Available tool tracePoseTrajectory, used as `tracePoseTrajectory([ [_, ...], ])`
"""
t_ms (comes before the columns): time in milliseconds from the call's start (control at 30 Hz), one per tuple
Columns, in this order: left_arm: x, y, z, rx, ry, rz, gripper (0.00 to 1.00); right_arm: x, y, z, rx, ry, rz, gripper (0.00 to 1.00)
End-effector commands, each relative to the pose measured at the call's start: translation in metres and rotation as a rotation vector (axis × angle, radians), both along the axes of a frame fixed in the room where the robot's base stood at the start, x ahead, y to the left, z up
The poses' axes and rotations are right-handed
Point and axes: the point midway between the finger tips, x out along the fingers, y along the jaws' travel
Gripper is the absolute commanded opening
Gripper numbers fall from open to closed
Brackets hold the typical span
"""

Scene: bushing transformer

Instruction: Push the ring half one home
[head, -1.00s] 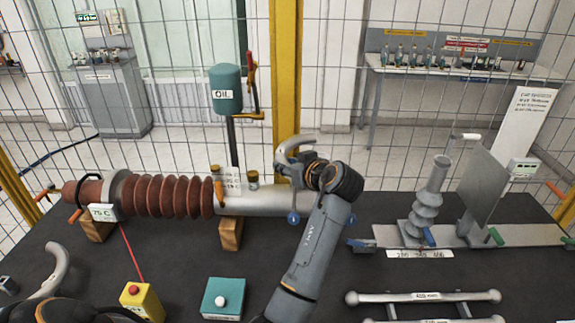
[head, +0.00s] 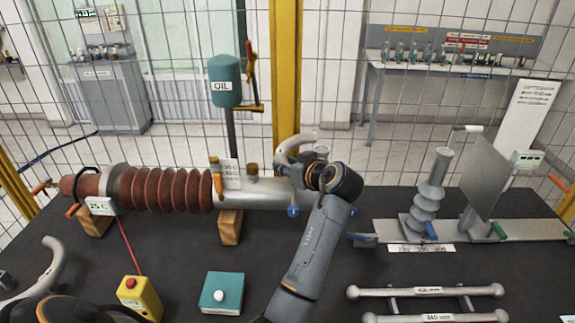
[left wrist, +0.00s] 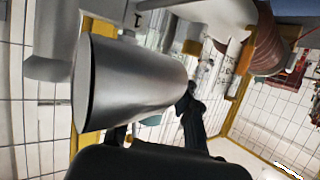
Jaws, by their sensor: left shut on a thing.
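The curved grey ring half one (head: 284,152) stands at the right end of the bushing's grey metal tube (head: 258,196). My left gripper (head: 312,172) is shut on it, from the right side. The gripper hides much of the contact, so I cannot tell how closely the ring half sits against the tube. In the left wrist view, a large silver cylinder (left wrist: 130,85) fills the middle, above a dark part of my gripper (left wrist: 150,162). Another curved grey piece (head: 50,262) lies at the lower left of the head view. My right gripper is not in view.
The red-brown ribbed bushing (head: 165,190) lies on wooden blocks (head: 230,227). The oil vessel (head: 225,82) stands behind it. A grey insulator (head: 427,195) and plate are at right, metal bars (head: 425,291) in front. A yellow button box (head: 139,297) and teal box (head: 221,292) stand in front.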

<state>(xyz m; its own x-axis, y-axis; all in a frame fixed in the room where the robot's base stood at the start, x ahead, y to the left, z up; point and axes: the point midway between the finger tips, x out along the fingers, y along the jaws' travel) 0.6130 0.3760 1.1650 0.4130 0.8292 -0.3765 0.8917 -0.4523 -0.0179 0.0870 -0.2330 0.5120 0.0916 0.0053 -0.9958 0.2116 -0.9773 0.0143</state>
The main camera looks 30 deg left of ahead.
Motion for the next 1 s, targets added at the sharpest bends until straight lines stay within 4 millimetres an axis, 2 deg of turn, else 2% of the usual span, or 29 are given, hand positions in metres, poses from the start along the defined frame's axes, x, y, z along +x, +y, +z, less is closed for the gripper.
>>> tracePoseTrajectory([
  [200, 0.0, 0.0, -0.006, 0.001, -0.002, -0.001, 0.0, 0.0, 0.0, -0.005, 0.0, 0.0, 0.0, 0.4],
  [233, 0.0, 0.0, -0.006, 0.001, -0.002, -0.001, 0.33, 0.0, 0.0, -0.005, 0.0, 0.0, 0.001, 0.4],
  [333, 0.0, 0.0, -0.005, 0.001, -0.002, -0.001, 0.53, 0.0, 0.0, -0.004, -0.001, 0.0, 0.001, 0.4],
  [367, 0.0, 0.0, -0.005, 0.001, -0.002, -0.001, 0.58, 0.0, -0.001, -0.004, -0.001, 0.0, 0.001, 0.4],
  [733, 0.0, 0.0, -0.001, 0.0, -0.001, 0.0, 0.58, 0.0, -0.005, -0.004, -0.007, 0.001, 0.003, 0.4],
  [867, 0.001, 0.0, 0.018, -0.001, -0.006, -0.001, 0.58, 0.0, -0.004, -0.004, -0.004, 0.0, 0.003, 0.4],
  [1000, 0.001, 0.0, 0.047, 0.0, -0.007, 0.0, 0.58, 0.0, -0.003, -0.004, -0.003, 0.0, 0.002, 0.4],
])
